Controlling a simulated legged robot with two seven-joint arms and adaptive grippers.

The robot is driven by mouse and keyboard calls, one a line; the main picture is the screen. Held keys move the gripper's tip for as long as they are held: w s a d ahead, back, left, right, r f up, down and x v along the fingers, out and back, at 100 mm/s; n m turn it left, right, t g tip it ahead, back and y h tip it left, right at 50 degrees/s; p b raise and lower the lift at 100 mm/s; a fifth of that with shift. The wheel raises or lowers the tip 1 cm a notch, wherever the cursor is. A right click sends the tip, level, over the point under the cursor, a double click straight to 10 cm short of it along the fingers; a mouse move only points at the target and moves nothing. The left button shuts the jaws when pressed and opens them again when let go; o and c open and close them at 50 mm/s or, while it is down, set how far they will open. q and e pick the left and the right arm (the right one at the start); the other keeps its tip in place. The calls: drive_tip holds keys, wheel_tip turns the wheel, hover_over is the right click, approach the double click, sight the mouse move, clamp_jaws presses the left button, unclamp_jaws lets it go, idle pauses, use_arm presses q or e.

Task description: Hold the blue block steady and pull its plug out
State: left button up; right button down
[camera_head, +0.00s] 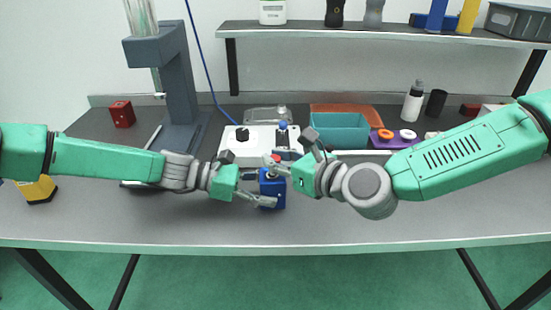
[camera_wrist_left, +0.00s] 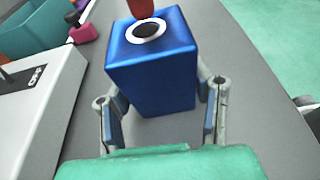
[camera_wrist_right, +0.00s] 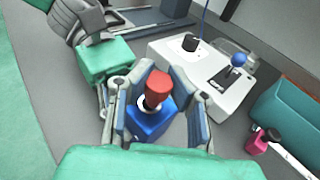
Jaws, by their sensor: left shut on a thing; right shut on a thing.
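The blue block (camera_head: 268,194) stands upright on the grey table, its top with a white-ringed dark hole showing in the left wrist view (camera_wrist_left: 152,68). My left gripper (camera_wrist_left: 163,105) is shut on the block, one finger on each side. The red plug (camera_wrist_right: 159,86) is above the block's top, over the white ring. My right gripper (camera_wrist_right: 163,98) is shut on the plug from above, fingers on both sides.
Behind the block is a white box (camera_head: 245,146) with a black knob and a blue-topped lever. A teal bin (camera_head: 340,128) and a purple tray (camera_head: 396,140) stand to the right. A dark press-like stand (camera_head: 182,90) is back left. The front table strip is clear.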

use_arm(q)
drive_tip(key=shift+f, duration=0.1)
use_arm(e)
drive_tip(key=shift+r, duration=0.1)
drive_tip(key=shift+r, duration=2.45)
use_arm(q)
drive_tip(key=o, duration=1.3)
drive_tip(key=shift+c, duration=0.2)
